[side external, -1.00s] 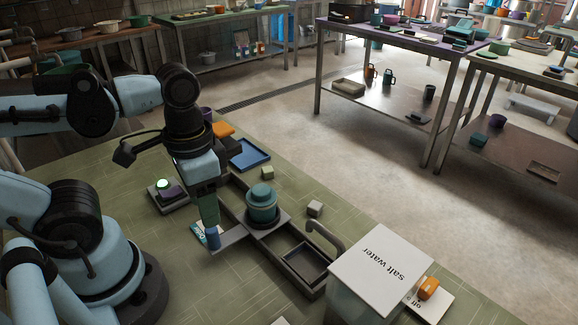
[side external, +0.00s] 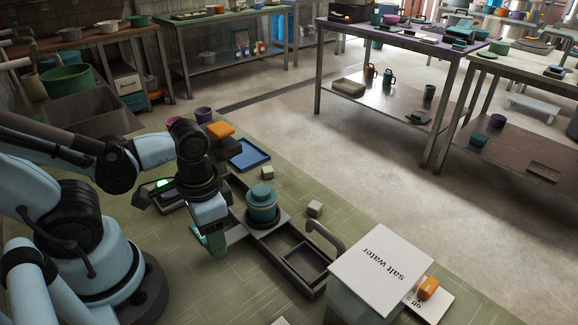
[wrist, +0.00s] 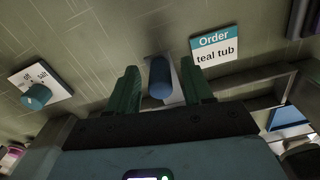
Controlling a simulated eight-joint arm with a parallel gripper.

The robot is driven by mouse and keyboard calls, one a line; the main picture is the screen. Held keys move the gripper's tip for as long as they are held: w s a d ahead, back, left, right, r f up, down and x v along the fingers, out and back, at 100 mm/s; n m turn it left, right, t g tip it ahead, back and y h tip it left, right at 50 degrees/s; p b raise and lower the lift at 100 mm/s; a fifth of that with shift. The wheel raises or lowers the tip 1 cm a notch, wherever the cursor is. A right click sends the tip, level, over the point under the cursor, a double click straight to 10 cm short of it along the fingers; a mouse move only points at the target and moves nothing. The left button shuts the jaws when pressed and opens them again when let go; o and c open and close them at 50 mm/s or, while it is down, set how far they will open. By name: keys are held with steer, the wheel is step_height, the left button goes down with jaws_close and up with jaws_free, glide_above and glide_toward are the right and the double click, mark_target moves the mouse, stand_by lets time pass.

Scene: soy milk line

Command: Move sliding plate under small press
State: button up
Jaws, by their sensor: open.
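A teal lidded tub (side external: 262,203) stands upright on a dark round base over a dark track (side external: 283,238). A grey arm (side external: 237,236), apparently part of the sliding plate, sticks out from the track toward my gripper. My gripper (side external: 215,245) is low beside the end of this arm. In the wrist view, my gripper (wrist: 160,88) is open, with a green finger on each side of an upright blue knob (wrist: 160,77). I cannot tell whether the fingers touch it. In the side view my gripper hides the knob. I cannot clearly identify the small press.
An order card reading "teal tub" (wrist: 215,46) lies close to my gripper. A blue dial on a labelled plate (wrist: 37,95) is at the left. A salt water box (side external: 378,262), a grey curved pipe (side external: 328,235) and small cubes (side external: 315,208) stand near the track.

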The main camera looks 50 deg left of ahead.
steer(key=shift+f, duration=0.1)
steer(key=shift+c, duration=0.2)
jaws_close()
steer(key=shift+a, duration=6.75)
steer(key=shift+o, duration=0.2)
jaws_free()
step_height(320, 180, up, 12)
